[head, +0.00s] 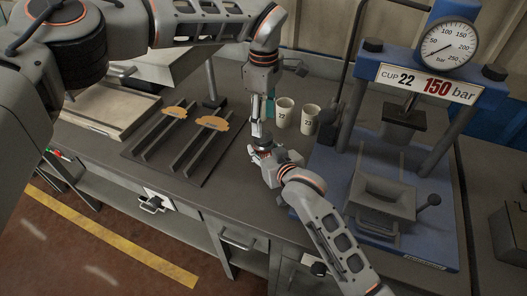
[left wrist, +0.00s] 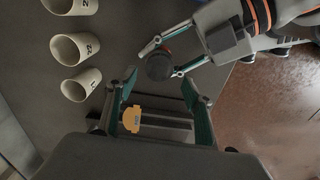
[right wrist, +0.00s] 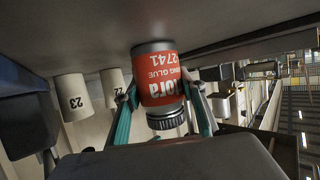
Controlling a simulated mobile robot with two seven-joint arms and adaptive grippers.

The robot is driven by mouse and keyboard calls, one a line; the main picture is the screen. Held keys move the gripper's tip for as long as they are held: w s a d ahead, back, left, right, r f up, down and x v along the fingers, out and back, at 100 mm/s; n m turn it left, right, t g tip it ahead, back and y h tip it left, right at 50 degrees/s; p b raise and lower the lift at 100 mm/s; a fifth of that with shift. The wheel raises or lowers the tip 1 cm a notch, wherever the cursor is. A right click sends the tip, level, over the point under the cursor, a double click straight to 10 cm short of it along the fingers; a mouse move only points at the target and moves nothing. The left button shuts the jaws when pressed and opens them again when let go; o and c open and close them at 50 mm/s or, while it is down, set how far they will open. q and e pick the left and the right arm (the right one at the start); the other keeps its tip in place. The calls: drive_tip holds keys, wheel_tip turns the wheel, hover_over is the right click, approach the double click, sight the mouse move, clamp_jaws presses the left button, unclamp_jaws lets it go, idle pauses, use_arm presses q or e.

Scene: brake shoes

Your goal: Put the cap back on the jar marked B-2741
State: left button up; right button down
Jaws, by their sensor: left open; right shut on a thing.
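The red jar (right wrist: 160,84) has "2741" on its label, upside down in the right wrist view. My right gripper (right wrist: 163,92) is shut around its sides. A black ribbed cap (right wrist: 166,119) sits at the jar's top end; I cannot tell if it is screwed tight. In the left wrist view the cap (left wrist: 160,66) is a dark disc seen from above. My left gripper (left wrist: 160,78) is open, its tips spread on either side just short of the cap. In the head view my left gripper (head: 259,132) hangs above the jar and hides much of it.
White cups (head: 284,112) marked with numbers stand behind the jar. A blue press (head: 385,170) with a gauge stands at right. Orange brake shoes (head: 213,123) lie on dark rails at left, with a tray (head: 105,105) beyond. Bare bench lies in front of the rails.

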sight(264, 136)
use_arm(q)
drive_tip(key=n, duration=0.5)
drive_tip(key=shift+r+n, duration=0.35)
drive_tip(key=shift+n, duration=0.05)
drive_tip(key=n, duration=0.5)
drive_tip(key=shift+r, duration=0.3)
drive_tip(key=n, duration=0.6)
drive_tip(key=shift+r, duration=0.4)
drive_tip(key=n, duration=0.6)
drive_tip(key=shift+r, duration=0.35)
drive_tip(key=shift+f, duration=4)
drive_tip(key=shift+c, duration=0.2)
drive_tip(key=c, duration=1.1)
